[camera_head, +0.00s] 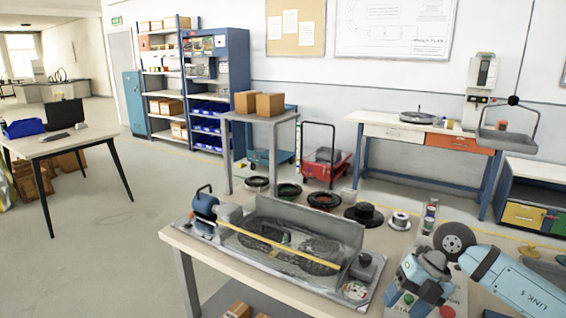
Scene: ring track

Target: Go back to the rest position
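One of my arms, blue and white and marked LINK 5 (520,285), comes in from the lower right over the right end of the workbench. A blue and grey part (425,278) lies at its far end; I take it for the wrist of my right arm. No fingers can be made out there, so I cannot tell whether my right gripper is open or shut, or whether it holds anything. My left arm and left gripper are not in view.
The near workbench (222,254) carries a clear-walled tray fixture (352,240) with a yellow strip across it, several dark rings and a spool (399,221). A table with two cardboard boxes (270,105) stands behind. Open floor (110,255) lies to the left.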

